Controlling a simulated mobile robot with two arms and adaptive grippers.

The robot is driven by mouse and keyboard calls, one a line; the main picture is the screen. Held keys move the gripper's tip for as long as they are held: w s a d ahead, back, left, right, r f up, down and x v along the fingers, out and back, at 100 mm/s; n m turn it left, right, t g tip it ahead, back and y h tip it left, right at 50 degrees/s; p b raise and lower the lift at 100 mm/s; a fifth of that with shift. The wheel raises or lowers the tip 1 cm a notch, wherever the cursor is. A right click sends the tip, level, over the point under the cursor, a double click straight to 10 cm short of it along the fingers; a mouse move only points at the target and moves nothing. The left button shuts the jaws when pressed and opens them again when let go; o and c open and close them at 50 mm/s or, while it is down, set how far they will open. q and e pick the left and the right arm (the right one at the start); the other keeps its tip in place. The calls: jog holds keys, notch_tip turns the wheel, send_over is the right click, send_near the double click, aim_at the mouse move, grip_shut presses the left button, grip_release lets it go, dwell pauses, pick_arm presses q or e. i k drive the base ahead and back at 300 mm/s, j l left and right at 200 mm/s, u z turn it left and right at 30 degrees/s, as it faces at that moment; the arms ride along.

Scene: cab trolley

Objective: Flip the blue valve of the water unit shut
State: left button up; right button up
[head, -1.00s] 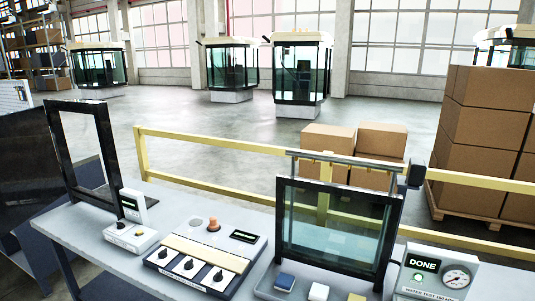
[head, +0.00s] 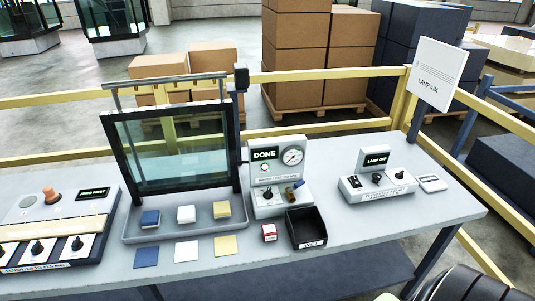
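The water unit (head: 264,179) stands on the grey table, right of the framed glass pane. Its upright panel carries a display reading DONE, a green lamp and a round gauge (head: 292,156). On its lower front are a black knob (head: 268,196) and, to the right, a small brass-coloured fitting with the blue valve (head: 299,183). The blue handle looks tilted, but it is too small to tell its exact position. Neither gripper is in view. A dark rounded part of my own body shows at the bottom right.
A black open bin (head: 306,227) and a small red-and-white block (head: 269,232) sit in front of the unit. A lamp aim unit (head: 376,182) stands to the right. Blue, white and yellow blocks lie in a tray (head: 135,236) on the left. Yellow rails run behind the table.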

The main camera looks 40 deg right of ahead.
aim_at(300, 183)
jog(key=k+l, duration=0.1)
jog(key=l, duration=0.3)
jog(key=l+u, duration=0.15)
jog(key=l, duration=0.2)
jog(key=k+l, duration=0.15)
jog(key=l, duration=0.25)
jog(key=k+l+u, duration=0.1)
jog(key=l, duration=0.25)
